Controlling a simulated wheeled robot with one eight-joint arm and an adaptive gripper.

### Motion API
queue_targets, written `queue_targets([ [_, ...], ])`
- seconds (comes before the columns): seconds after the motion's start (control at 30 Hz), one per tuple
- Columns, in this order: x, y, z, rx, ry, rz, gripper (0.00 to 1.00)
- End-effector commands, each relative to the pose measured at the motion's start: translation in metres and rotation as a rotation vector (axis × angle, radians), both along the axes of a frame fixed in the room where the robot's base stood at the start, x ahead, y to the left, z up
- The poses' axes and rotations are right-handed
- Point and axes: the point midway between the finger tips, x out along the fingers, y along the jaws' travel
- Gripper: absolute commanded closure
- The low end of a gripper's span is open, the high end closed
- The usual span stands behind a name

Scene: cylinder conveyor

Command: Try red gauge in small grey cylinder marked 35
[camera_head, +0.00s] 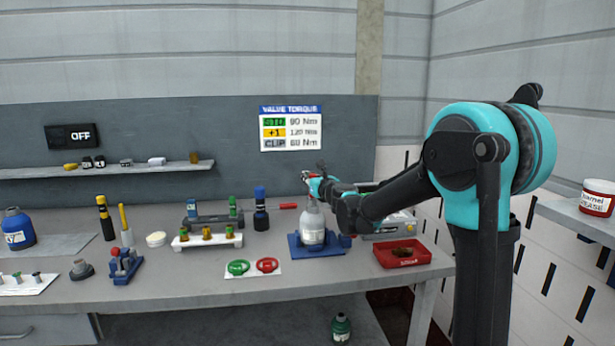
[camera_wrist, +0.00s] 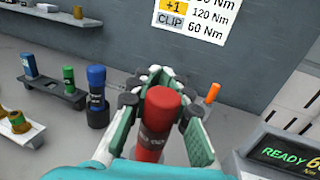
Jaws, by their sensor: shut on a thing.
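A small grey cylinder (camera_head: 312,228) stands upright in a blue holder (camera_head: 316,252) on the bench, right of centre in the head view. Its mark is too small to read. My gripper (camera_head: 314,183) is just above the cylinder's neck. In the wrist view, my gripper (camera_wrist: 163,112) is shut on the red gauge (camera_wrist: 166,106), with a finger on each side.
A blue gauge (camera_head: 260,210) and a green gauge (camera_head: 232,206) stand left of the cylinder. A white rack (camera_head: 190,243) and a card with green and red rings (camera_head: 253,275) are also left. A red tray (camera_head: 403,261) and a display unit (camera_wrist: 285,155) are at right.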

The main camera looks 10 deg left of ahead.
Motion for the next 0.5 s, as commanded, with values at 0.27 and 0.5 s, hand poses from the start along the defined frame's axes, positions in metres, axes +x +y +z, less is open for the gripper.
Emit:
queue_targets([
  [0.27, 0.000, 0.000, -0.007, 0.000, 0.000, 0.000, 1.00],
  [0.5, 0.000, 0.000, -0.012, 0.000, 0.000, 0.000, 1.00],
])
